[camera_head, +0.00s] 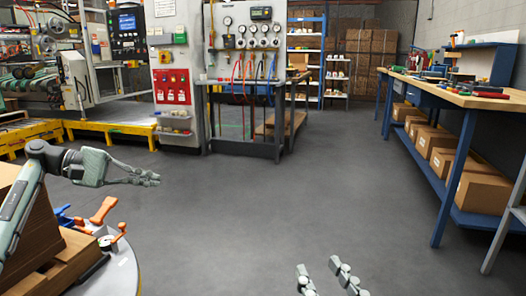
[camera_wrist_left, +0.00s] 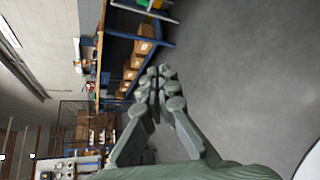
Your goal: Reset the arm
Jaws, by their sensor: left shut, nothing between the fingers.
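My left arm comes in from the left in the head view. Its grey-green gripper (camera_head: 150,178) points right, above the round table and the floor. In the left wrist view the fingertips of my left gripper (camera_wrist_left: 160,88) meet with nothing between them. My right gripper (camera_head: 328,278) shows only at the bottom edge of the head view. Its two fingers stand apart, with bare floor visible between them. The rest of the right arm is out of view.
A blue workbench (camera_head: 450,95) with cardboard boxes (camera_head: 484,192) below stands right. A gauge panel (camera_head: 245,60) stands behind. The middle floor is clear.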

